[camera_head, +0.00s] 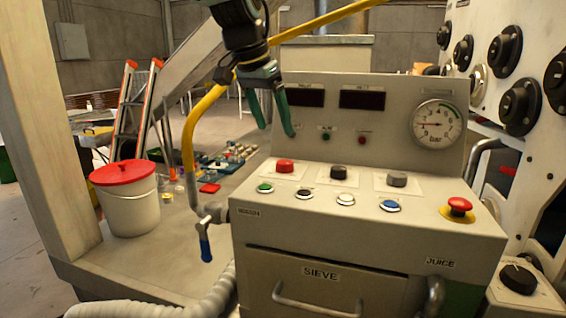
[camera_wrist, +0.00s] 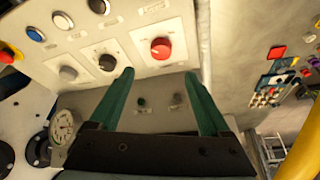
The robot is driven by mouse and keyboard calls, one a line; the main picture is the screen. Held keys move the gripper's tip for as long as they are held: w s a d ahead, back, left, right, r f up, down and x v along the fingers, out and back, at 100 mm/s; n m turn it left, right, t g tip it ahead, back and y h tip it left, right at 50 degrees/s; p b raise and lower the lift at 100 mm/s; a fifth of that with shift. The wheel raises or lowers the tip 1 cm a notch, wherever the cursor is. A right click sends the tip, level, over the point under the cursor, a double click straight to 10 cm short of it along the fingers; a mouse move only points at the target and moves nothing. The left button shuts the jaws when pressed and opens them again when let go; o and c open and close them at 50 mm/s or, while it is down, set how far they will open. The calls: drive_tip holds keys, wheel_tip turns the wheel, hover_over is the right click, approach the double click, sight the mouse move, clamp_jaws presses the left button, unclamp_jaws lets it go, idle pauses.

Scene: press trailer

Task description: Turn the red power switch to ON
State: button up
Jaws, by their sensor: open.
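A red knob (camera_head: 285,166) on a white plate sits at the left of the control panel's sloped top; I take it as the red power switch. Its label is too small to read, so its setting cannot be told. It also shows in the wrist view (camera_wrist: 161,48), just beyond and between the fingertips. My gripper (camera_head: 276,130) has green fingers, spread apart and empty, above and behind the red knob in the head view. In the wrist view my gripper (camera_wrist: 159,75) points at the red knob with its fingers on either side, apparently not touching it.
A dark knob (camera_head: 338,172) and a grey knob (camera_head: 397,179) stand right of it. Push buttons line the front, with a red emergency stop (camera_head: 459,206) at right. The upright panel (camera_head: 328,125) rises close behind. A yellow pipe (camera_head: 188,140) runs along the left.

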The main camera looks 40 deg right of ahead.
sight(285, 162)
drive_tip(key=p+x, duration=0.2)
drive_tip(key=x, duration=0.8)
drive_tip(key=shift+a+f, duration=0.1)
drive_tip(key=shift+c, duration=0.2)
clamp_jaws()
